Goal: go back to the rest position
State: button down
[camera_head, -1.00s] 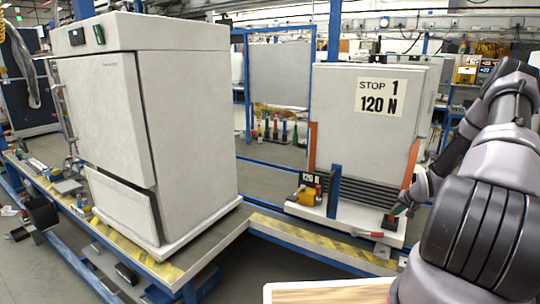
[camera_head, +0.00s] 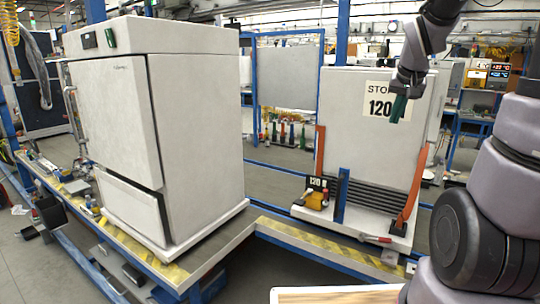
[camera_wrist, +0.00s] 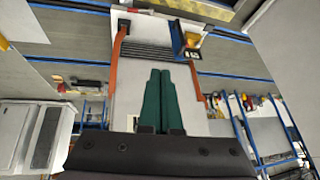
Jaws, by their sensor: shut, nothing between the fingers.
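My gripper (camera_head: 398,108) is raised at the right of the head view, in front of the white panel marked STOP and 120 N (camera_head: 355,130). Its green fingers hang down and hide part of the sign. In the wrist view the two green fingers (camera_wrist: 158,100) lie side by side, touching, with nothing between them. My gripper is shut and empty, apart from any surface.
A large white cabinet (camera_head: 205,140) stands on a bench with yellow-black edging (camera_head: 285,232) at left. A yellow device (camera_head: 316,200) and a red-handled tool (camera_head: 376,238) lie by the panel's base. A wooden-topped board (camera_head: 335,296) is at the bottom. Air around my gripper looks clear.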

jog(key=s+a+r+y, duration=0.1)
jog(key=s+a+r, duration=0.2)
jog(key=s, duration=0.6)
jog(key=s+a+r+y, duration=0.2)
jog(key=s+a+r, duration=0.1)
jog(key=s+a, duration=0.4)
jog(key=shift+s+r+n+t, duration=0.3)
jog(key=shift+s+t, duration=0.1)
jog(key=shift+s, duration=0.8)
